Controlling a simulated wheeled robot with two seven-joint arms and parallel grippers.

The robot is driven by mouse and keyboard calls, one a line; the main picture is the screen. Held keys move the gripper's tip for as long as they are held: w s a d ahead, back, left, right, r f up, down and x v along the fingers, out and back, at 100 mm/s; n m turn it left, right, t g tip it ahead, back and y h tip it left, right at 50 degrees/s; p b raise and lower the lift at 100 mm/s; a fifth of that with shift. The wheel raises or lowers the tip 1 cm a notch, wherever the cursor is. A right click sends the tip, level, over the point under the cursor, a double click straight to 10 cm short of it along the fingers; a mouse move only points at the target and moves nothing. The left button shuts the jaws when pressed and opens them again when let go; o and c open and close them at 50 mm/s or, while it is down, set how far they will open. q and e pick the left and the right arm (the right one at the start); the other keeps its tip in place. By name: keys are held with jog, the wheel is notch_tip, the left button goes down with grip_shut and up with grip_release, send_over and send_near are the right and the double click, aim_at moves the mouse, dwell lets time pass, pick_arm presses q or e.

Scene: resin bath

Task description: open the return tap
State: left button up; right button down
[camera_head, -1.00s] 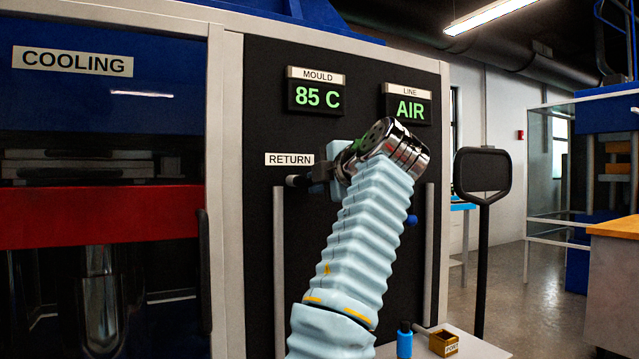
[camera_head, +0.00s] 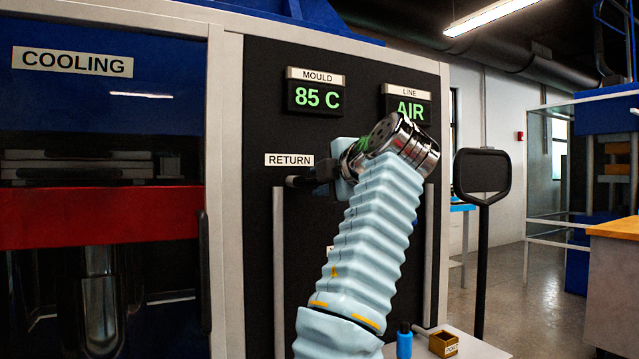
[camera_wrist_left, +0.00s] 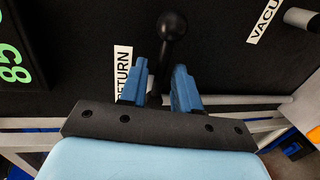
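The return tap's black lever (camera_wrist_left: 161,70) ends in a round ball knob (camera_wrist_left: 172,26) in the left wrist view. The lever lies between the two blue fingers of my left gripper (camera_wrist_left: 160,86), with a narrow gap on either side, and the knob sticks out beyond the fingertips. The RETURN label (camera_wrist_left: 123,72) is partly covered by the left finger there. In the head view the lever's end (camera_head: 293,181) points left below the RETURN label (camera_head: 289,160). My left gripper (camera_head: 322,178) is at the lever, and my wrist hides the tap's body. My right gripper is not in view.
The black panel carries a MOULD display (camera_head: 316,97) reading 85 C and a LINE display (camera_head: 408,108) reading AIR, partly covered by my wrist. A vertical grey bar (camera_head: 278,255) stands below the lever. A blue bottle (camera_head: 404,342) and a small box (camera_head: 442,343) stand lower right.

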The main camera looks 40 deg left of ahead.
pick_arm(q)
jog(key=v, duration=1.2)
jog(key=shift+p, duration=0.3)
jog(key=shift+d, duration=0.1)
